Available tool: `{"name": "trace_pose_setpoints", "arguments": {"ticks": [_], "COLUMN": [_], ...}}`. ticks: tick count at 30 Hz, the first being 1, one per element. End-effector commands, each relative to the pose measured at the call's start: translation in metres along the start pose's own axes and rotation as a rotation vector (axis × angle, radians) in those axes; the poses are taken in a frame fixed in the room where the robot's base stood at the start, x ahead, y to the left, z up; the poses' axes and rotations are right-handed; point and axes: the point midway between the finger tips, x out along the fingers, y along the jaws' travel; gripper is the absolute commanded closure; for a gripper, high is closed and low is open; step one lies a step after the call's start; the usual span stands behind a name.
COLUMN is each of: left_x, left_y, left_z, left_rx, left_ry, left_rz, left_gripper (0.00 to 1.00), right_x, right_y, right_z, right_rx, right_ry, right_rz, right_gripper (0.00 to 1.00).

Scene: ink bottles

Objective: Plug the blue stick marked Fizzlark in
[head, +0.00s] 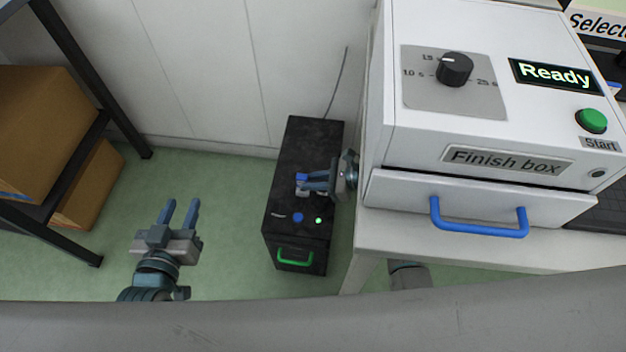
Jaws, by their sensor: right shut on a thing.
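A black computer box (310,150) stands on the floor in the middle, with a green handle, a blue round spot and a small green light near its front. My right gripper (308,182) reaches in from the right over the top of the box. It is shut on a small blue stick (301,177), seen at its fingertips. No Fizzlark marking can be read. I cannot tell whether the stick touches the box or is in a port. My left gripper (180,212) is open and empty above the floor at the left.
A white finish box (470,140) with a dial, a Ready display, a green Start button (591,121) and a blue drawer handle (480,230) stands on a white table (450,250) at right. A dark rack with cardboard boxes (45,120) stands at left. Green floor between is clear.

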Motion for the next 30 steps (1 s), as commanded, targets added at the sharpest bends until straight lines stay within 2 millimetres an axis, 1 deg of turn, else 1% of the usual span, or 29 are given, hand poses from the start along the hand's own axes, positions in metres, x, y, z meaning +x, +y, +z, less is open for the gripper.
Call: {"name": "trace_pose_setpoints", "arguments": {"ticks": [20,30], "left_x": [-0.002,-0.002], "left_y": [0.001,0.001], "left_z": [-0.010,-0.011], "left_rx": [0.000,0.000], "left_ry": [0.000,0.000], "left_rz": [0.000,0.000], "left_gripper": [0.64,0.64], "right_x": [-0.001,-0.001], "right_y": [0.000,0.000], "right_z": [0.001,0.000], "right_rx": [0.000,0.000], "right_ry": [0.000,0.000], "right_rz": [-0.001,0.000], "right_gripper": [1.00,1.00]}}
